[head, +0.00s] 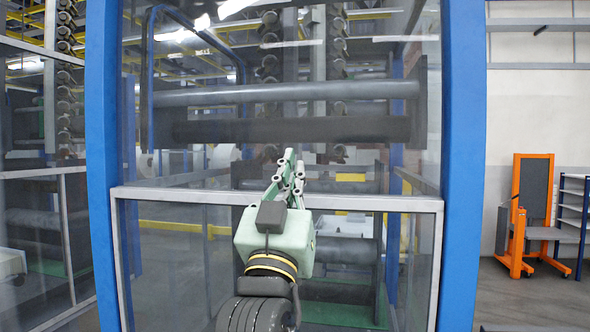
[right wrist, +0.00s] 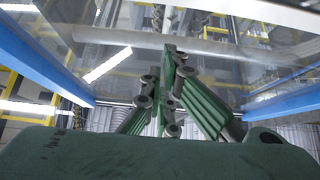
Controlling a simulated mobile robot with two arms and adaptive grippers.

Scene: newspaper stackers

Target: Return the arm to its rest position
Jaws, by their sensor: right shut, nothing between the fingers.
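My right gripper (head: 289,168) stands upright in the middle of the head view, fingers pointing up and away, with my wrist and arm below it. Its fingers are shut with nothing between them. The right wrist view also shows its green fingers (right wrist: 170,85) drawn together at the centre. It is in front of a machine with glass panels (head: 180,250); whether it touches the glass I cannot tell. My left gripper is in neither view.
A blue post (head: 464,160) stands to the right and another blue post (head: 103,160) to the left. Dark rollers (head: 290,130) lie behind the glass. An orange-framed stand (head: 517,215) is at far right, with open floor in front of it.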

